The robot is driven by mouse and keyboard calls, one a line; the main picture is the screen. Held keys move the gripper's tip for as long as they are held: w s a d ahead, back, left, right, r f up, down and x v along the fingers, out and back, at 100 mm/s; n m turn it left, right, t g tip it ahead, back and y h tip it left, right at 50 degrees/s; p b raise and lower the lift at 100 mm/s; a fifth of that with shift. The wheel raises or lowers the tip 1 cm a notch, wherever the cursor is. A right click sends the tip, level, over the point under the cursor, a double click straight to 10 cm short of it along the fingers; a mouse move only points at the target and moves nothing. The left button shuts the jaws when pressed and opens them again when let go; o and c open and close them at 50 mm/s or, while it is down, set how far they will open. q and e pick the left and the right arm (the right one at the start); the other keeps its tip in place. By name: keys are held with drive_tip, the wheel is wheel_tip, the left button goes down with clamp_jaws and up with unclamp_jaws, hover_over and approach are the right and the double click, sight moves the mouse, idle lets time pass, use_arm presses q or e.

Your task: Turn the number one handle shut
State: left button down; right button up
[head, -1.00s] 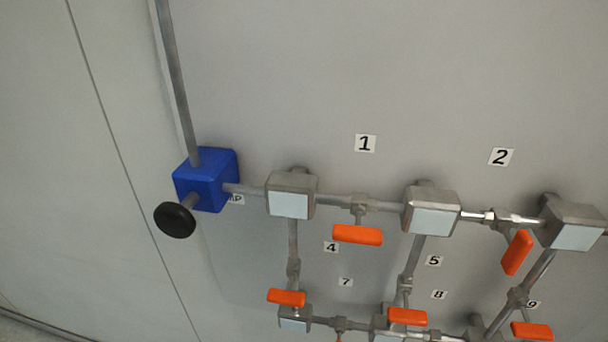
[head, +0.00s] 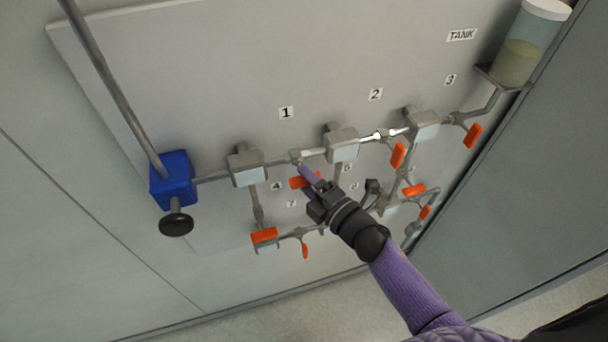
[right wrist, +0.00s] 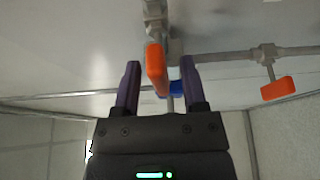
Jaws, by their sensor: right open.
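The number one handle (head: 297,183) is an orange bar on the top pipe, below the label "1" (head: 286,112). It lies roughly along the pipe, and my gripper hides part of it in the head view. My right gripper (head: 308,178) is open at this handle. In the right wrist view an orange handle (right wrist: 156,70) shows between the two purple fingers (right wrist: 160,78), with a gap on each side, the left one smaller. It appears to be the same handle. My left gripper is in neither view.
A blue box (head: 172,178) with a black knob (head: 175,224) is at the left end of the pipe. Other orange handles, such as number two's (head: 398,155), and grey junction blocks (head: 342,145) surround my arm. A tank (head: 520,55) stands at top right.

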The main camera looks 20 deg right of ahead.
drive_tip(key=shift+w, duration=0.3)
drive_tip(key=shift+a, duration=0.1)
drive_tip(key=shift+c, duration=0.2)
clamp_jaws()
